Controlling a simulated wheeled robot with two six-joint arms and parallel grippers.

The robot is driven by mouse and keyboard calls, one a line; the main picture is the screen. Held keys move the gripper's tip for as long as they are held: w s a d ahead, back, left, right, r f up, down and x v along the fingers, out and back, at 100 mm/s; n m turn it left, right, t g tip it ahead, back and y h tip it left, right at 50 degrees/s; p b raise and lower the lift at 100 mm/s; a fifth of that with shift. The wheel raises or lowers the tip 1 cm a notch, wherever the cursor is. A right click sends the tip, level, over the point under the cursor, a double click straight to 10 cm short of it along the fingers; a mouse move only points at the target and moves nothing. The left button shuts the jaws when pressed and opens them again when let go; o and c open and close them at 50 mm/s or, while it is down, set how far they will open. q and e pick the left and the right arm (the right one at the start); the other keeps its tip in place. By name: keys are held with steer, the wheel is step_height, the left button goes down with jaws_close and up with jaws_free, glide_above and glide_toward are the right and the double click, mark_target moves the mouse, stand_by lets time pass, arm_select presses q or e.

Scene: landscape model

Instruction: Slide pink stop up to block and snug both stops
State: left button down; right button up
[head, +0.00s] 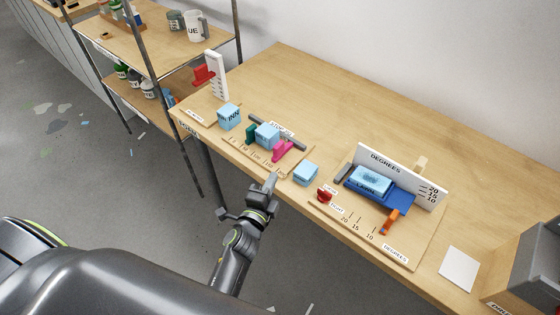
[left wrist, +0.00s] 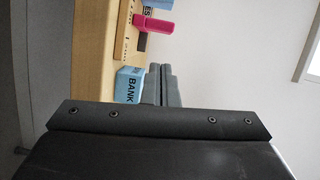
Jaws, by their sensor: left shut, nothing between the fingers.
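The pink stop (head: 282,149) stands on a small wooden board (head: 251,155) with a printed scale, at the right side of a light blue block (head: 267,134). The green stop (head: 250,134) is at the block's left side. Whether either stop touches the block I cannot tell. My left gripper (head: 271,181) is shut and empty, in front of the board near the table's front edge, below the pink stop. In the left wrist view the pink stop (left wrist: 153,22) shows at the top, with the shut fingers (left wrist: 161,84) below it. My right gripper is not in view.
A loose blue block (head: 305,174) marked BANK (left wrist: 129,83) sits close right of my left gripper. Another blue block (head: 229,116) and a white upright with a red slider (head: 204,75) stand left. A DEGREES fixture (head: 403,178) with a blue ramp stands right. The table's back is clear.

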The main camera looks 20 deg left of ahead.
arm_select(q)
steer(key=s+d+m+h, duration=0.2)
steer(key=b, duration=0.2)
glide_toward(283, 147)
steer(key=shift+t, duration=0.3)
steer(key=w+d, duration=0.2)
steer(key=d, duration=0.1)
steer(key=w+d, duration=0.1)
steer(key=d, duration=0.1)
steer(key=shift+w+d+f, duration=0.1)
steer(key=shift+w+d, duration=0.15)
steer(key=shift+w, duration=0.05)
steer(key=w+a, duration=0.1)
steer(key=a, duration=0.1)
steer(key=shift+w+a, duration=0.3)
steer(key=shift+w, duration=0.05)
steer(key=shift+w+a, duration=0.2)
steer(key=shift+a, duration=0.4)
steer(key=shift+w+a, duration=0.3)
steer(key=shift+a, duration=0.5)
steer(key=shift+w+a, duration=0.25)
steer(key=shift+a, duration=0.6)
steer(key=shift+d, duration=0.1)
